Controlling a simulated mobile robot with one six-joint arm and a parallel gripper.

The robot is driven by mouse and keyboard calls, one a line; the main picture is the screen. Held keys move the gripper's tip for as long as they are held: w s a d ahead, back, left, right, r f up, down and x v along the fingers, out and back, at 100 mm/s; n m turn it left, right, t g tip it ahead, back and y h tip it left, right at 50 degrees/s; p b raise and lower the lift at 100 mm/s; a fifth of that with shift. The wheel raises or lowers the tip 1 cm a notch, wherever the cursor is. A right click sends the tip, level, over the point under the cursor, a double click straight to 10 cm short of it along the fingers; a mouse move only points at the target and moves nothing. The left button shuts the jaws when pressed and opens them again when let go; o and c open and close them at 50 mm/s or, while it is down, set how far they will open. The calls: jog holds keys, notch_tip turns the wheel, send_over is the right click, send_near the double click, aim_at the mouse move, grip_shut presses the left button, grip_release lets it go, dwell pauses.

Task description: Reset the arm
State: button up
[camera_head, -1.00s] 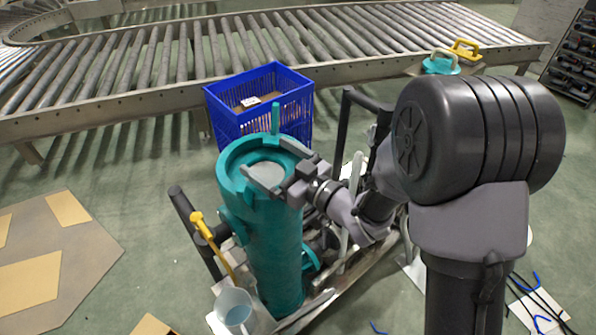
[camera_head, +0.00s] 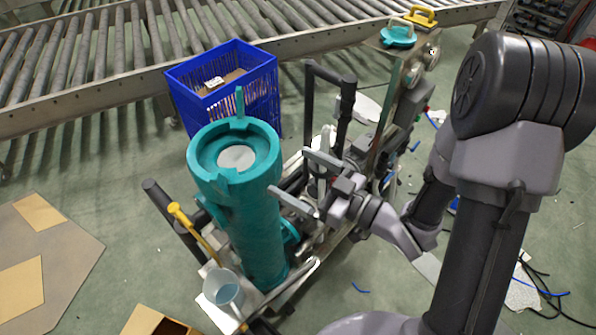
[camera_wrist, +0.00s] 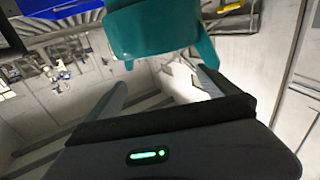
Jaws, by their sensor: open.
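My gripper (camera_head: 298,181) is open and empty in the head view, with its two fingers spread to the right of the teal cylinder (camera_head: 245,215). The cylinder stands upright on a cart, with a notched rim and a grey disc inside its top. The gripper is apart from the cylinder's top. In the wrist view my gripper (camera_wrist: 165,88) shows two separate fingers with nothing between them. The teal cylinder (camera_wrist: 160,30) is beyond the fingertips at the top of that view.
A blue crate (camera_head: 222,85) stands behind the cylinder, before a roller conveyor (camera_head: 90,70). A light-blue cup (camera_head: 224,289) and a yellow-handled tool (camera_head: 195,232) are at the cart's front left. A teal-handled lid (camera_head: 398,37) and a yellow handle (camera_head: 421,17) are at the back. Cardboard (camera_head: 45,265) lies on the left floor.

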jog(key=w+d+r+m+t+h, duration=0.3)
jog(key=w+d+m+h, duration=0.2)
jog(key=w+d+h, duration=0.45)
jog(key=s+d+r+m+g+h, duration=0.1)
jog(key=s+d+r+m+h, duration=0.45)
jog(key=d, duration=0.25)
jog(key=s+a+m+g+y, duration=0.1)
jog(key=s+a+m+g, duration=0.1)
jog(key=s, duration=0.7)
jog(key=s+a+m+g, duration=0.3)
jog(key=s+a, duration=0.1)
jog(key=s, duration=0.6)
jog(key=shift+r+m+g+y, duration=0.35)
jog(key=shift+r+g+y, duration=0.05)
jog(key=shift+r, duration=0.05)
